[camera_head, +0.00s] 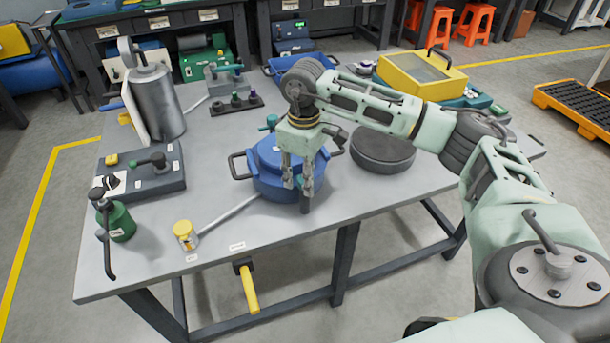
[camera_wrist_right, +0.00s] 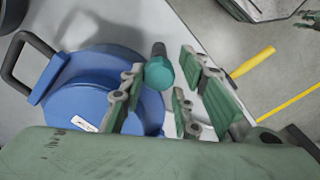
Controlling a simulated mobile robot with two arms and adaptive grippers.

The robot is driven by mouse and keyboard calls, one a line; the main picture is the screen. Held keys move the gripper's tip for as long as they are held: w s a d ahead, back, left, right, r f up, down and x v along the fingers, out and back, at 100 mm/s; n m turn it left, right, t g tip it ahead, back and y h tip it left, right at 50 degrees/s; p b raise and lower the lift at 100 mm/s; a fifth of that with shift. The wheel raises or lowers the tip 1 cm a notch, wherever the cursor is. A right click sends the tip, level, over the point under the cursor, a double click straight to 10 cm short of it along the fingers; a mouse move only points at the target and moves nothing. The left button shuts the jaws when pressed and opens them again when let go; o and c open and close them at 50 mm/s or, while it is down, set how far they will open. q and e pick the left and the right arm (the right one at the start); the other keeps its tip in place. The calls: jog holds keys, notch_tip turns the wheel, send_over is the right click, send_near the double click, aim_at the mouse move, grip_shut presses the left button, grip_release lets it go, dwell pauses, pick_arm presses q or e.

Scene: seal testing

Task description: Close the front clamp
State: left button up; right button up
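A blue pot with a lid (camera_head: 265,185) stands on the grey table, and it fills the left of the right wrist view (camera_wrist_right: 85,85). The front clamp's dark handle (camera_head: 305,208) shows at the pot's front, below my right gripper. Its teal round part (camera_wrist_right: 159,74) shows between the fingers in the wrist view. My right gripper (camera_head: 299,182) is open over the front of the pot; the wrist view shows its fingers apart (camera_wrist_right: 165,100). Contact with the clamp cannot be told. Another teal clamp (camera_head: 269,123) is at the pot's back. My left gripper is out of view.
A dark round disc (camera_head: 383,150) is to the right. A green bottle (camera_head: 118,222) stands at the left edge. A yellow handle (camera_head: 249,288) hangs below the front edge.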

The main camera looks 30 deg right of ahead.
jog(key=o, duration=0.4)
jog(key=shift+a, duration=0.25)
jog(key=shift+c, duration=0.2)
jog(key=shift+o, duration=0.3)
jog(key=shift+d, duration=0.15)
jog(key=shift+d+r, duration=0.1)
jog(key=shift+d, duration=0.05)
notch_tip(320, 180, up, 7)
jog(key=p, duration=0.4)
